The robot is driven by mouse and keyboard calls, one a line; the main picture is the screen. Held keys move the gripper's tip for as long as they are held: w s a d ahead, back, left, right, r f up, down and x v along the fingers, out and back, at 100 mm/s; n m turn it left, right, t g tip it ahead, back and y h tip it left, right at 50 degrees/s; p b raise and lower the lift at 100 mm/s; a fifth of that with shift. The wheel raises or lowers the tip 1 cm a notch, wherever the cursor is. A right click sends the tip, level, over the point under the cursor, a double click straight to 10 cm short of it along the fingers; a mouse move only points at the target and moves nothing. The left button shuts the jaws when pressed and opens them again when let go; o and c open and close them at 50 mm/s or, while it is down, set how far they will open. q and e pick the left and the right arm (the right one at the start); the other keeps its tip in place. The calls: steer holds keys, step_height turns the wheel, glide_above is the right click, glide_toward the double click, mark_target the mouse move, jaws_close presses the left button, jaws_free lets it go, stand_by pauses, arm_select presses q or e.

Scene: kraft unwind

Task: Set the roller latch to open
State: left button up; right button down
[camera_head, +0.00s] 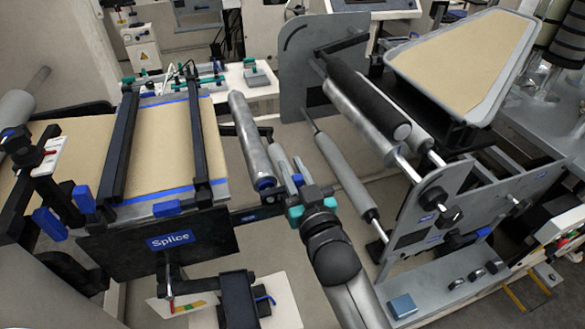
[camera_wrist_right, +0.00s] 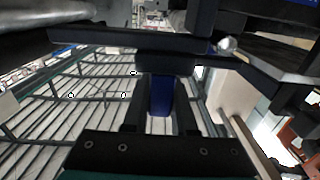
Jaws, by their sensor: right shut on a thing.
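My right gripper (camera_head: 291,178) reaches up from the bottom middle of the head view to the end of the bright metal rollers, right of the splice table. In the right wrist view its dark fingers (camera_wrist_right: 160,100) are closed around a blue latch handle (camera_wrist_right: 160,92). The handle hangs below a dark bar (camera_wrist_right: 165,62). In the head view the gripper hides most of the handle, so I cannot tell the latch's position there. A bright metal roller (camera_head: 250,135) ends beside the gripper. My left gripper is not in view.
The splice table (camera_head: 125,210) with brown paper and a dark "Splice" plate (camera_head: 205,245) stands to the left. Grey side plates (camera_head: 425,225) with several rollers (camera_head: 345,175) stand close on the right.

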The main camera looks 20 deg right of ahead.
steer(key=d+p, duration=0.2)
steer(key=d, duration=0.3)
steer(key=shift+w+d+p, duration=0.1)
steer(key=shift+d+p, duration=0.1)
steer(key=shift+p, duration=0.1)
steer(key=c, duration=0.7)
jaws_free()
steer(key=shift+d, duration=0.15)
steer(key=s, duration=1.5)
steer(key=shift+s+d+b, duration=0.15)
steer(key=shift+b, duration=0.15)
